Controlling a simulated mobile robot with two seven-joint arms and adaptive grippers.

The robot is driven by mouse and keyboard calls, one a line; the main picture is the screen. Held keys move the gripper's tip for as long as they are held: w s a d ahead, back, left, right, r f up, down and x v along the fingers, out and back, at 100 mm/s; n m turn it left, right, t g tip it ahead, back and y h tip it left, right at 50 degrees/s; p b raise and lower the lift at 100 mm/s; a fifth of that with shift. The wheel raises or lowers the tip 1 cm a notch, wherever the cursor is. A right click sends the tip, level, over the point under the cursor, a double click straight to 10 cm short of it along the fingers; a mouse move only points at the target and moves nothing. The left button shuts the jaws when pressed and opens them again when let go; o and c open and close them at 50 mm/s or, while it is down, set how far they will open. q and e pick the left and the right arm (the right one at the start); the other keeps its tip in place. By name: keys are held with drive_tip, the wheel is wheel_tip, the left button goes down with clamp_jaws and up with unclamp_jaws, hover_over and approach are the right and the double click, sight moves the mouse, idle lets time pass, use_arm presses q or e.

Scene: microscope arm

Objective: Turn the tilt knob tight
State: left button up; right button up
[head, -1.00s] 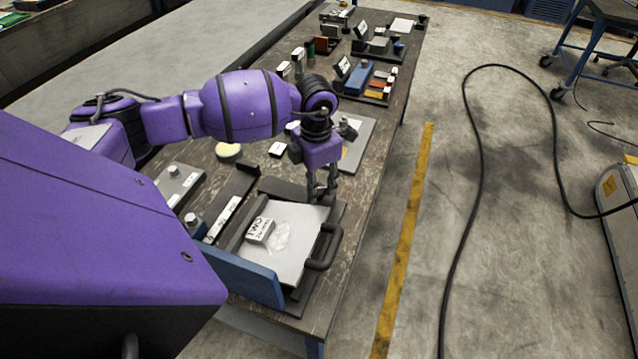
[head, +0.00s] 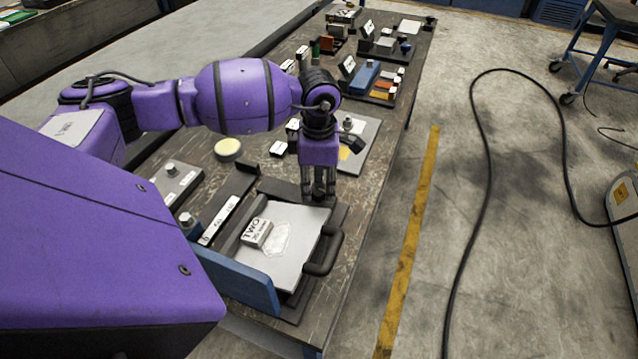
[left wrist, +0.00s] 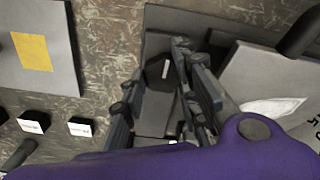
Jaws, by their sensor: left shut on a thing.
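The knob (left wrist: 160,72) is dark and faceted with a short white mark on top. It sits between my fingers in the left wrist view, over a dark base; the fingers hide it in the head view. My left gripper (head: 319,190) points down at the far edge of the light grey plate and its dark base (head: 266,188). In the left wrist view my left gripper (left wrist: 165,85) is shut on the knob, a finger on each side. My right gripper is in neither view.
A light plate (head: 283,262) with a black handle (head: 325,255) and a small white "TWO" block (head: 256,233) lies nearest. A blue panel (head: 240,280) stands in front. A grey plate with a yellow patch (head: 360,135) and small blocks lie beyond.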

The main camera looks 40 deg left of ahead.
sight(318, 186)
use_arm(q)
drive_tip(key=shift+w+a+r, duration=0.2)
drive_tip(key=shift+w+r, duration=0.1)
drive_tip(key=o, duration=0.9)
drive_tip(key=shift+o, duration=0.7)
drive_tip(key=shift+f, duration=0.2)
wheel_tip(318, 186, up, 12)
drive_tip(key=shift+s+d, duration=0.1)
drive_tip(key=shift+s, duration=0.05)
